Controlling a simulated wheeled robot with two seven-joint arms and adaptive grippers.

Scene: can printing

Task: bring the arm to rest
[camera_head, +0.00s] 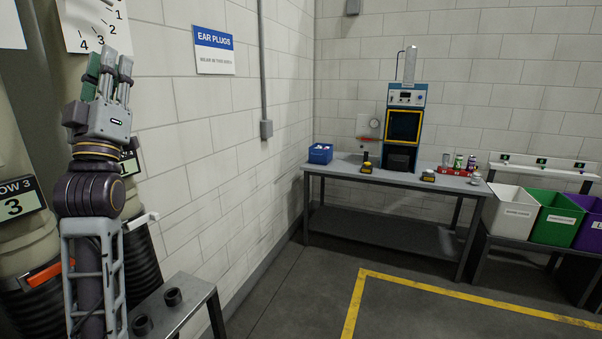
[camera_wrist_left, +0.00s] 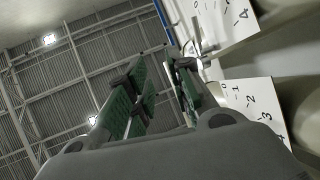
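My left arm stands upright at the left of the head view, and its grey gripper (camera_head: 108,62) points up in front of the wall. In the left wrist view the two fingers with green pads (camera_wrist_left: 163,78) stand apart with a gap between them. Nothing is held between them. The gripper is clear of the table and of the objects on it. My right gripper is not in view.
A grey workbench (camera_head: 340,172) with a blue and yellow machine (camera_head: 404,125), a blue bin (camera_head: 320,153) and cans stands at the back. White (camera_head: 510,213), green (camera_head: 556,219) and purple bins are at right. Large cylinders and a small metal stand (camera_head: 190,300) are close to my left arm.

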